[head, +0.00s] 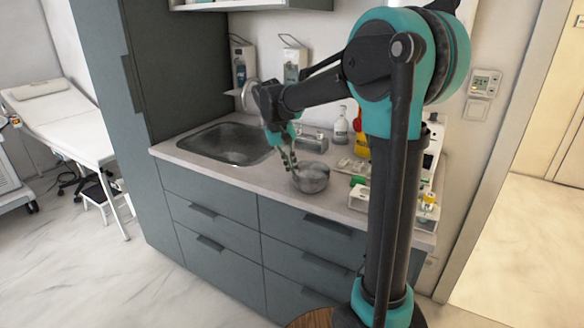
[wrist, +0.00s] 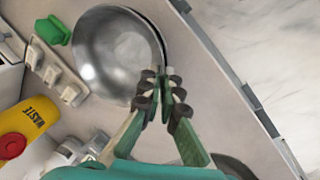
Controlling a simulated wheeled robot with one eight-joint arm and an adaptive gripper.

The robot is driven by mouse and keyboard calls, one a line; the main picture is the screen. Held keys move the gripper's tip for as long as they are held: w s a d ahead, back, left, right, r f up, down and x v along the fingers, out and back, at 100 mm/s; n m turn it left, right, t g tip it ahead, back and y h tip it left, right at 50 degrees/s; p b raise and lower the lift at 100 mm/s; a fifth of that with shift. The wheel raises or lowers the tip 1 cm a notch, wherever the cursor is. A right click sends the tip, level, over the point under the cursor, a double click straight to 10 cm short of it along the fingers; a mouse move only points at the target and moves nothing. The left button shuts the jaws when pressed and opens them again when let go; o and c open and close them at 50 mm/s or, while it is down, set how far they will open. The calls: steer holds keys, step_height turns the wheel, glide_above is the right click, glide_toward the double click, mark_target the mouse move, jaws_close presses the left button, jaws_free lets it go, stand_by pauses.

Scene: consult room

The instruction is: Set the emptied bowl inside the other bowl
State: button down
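A shiny metal bowl (head: 311,179) stands on the counter to the right of the sink in the head view. In the wrist view the bowl (wrist: 115,50) shows its bare, empty inside. A second dark curved edge runs close along its right rim there; it looks like another bowl right beneath, but I cannot tell for sure. My gripper (head: 291,163) points down at the bowl's left rim. In the wrist view the fingertips of my gripper (wrist: 160,76) are close together with the rim between them, so it looks shut on the rim. No separate second bowl shows.
The sink (head: 232,144) lies to the left. A soap bottle (head: 341,126) and a yellow waste container (wrist: 22,125) stand behind. A green item (wrist: 53,30) and small white items (wrist: 62,80) lie near the bowl. The counter's front edge (wrist: 235,75) is close.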

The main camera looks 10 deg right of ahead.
steer(key=c, duration=1.7)
jaws_free()
steer(key=shift+f, duration=0.1)
steer(key=v, duration=1.2)
steer(key=shift+r, duration=0.25)
